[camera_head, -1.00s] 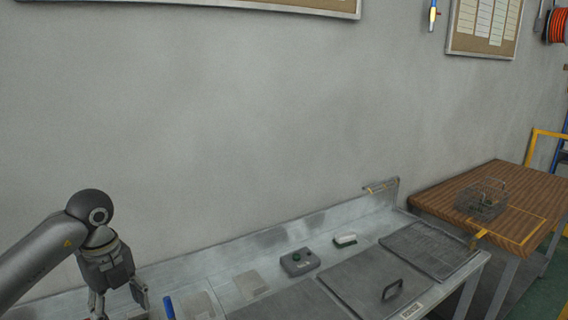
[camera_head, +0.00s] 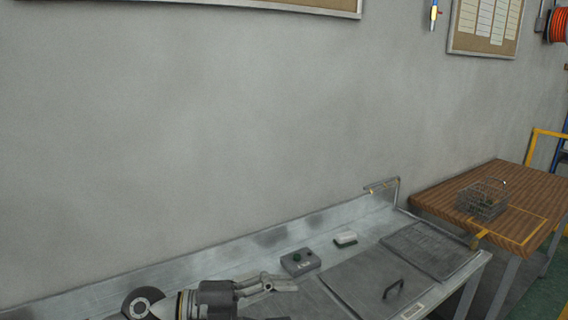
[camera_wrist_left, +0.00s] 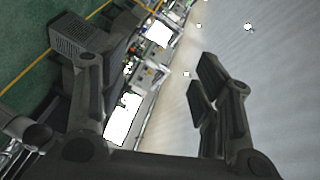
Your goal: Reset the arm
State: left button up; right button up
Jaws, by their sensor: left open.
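My left gripper (camera_head: 268,290) is low in the head view, lying nearly level over the left part of the metal bench (camera_head: 215,260), with its fingers pointing right. In the left wrist view its two fingers (camera_wrist_left: 150,85) stand wide apart with nothing between them. It is open and empty. A gap between it and the bench top cannot be judged. My right gripper is in neither view.
A grey control box (camera_head: 300,261) with a green button sits just right of the fingers, with a white-topped brush (camera_head: 345,239) beyond. A handled lid (camera_head: 365,283) covers part of the bench. A wire basket (camera_head: 482,201) stands on the wooden table (camera_head: 430,196). The wall is behind.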

pick_arm(q)
jog(key=w+a+r+n+t+y, duration=0.1)
jog(key=w+a+r+n+t, duration=0.15)
jog(key=n+t, duration=0.45)
jog(key=w+a+r+n+t+y, duration=0.1)
jog(key=a+r+n+t, duration=0.2)
jog(key=n+t, duration=0.45)
jog(key=s+a+f+n+g+y, duration=0.1)
jog(key=s+a+f+n+y, duration=0.1)
jog(key=a+f+n+y, duration=1.15)
jog(key=s+a+f+g, duration=0.1)
jog(key=s+f+g, duration=1.2)
jog(key=s+f, duration=0.8)
jog(key=s+f+g+b, duration=0.1)
jog(key=s+f+b, duration=0.2)
jog(key=f, duration=1.3)
jog(key=s+f+b, duration=0.2)
jog(key=f+b, duration=0.1)
jog(key=f, duration=1.2)
jog(key=s+a+f+g+y+b, duration=0.1)
jog(key=s+f+b, duration=0.3)
jog(key=s+f, duration=1.2)
notch_tip(320, 180, down, 4)
jog(key=shift+s+a+r+m, duration=0.1)
jog(key=shift+s+a+m, duration=0.25)
jog(key=shift+a, duration=0.55)
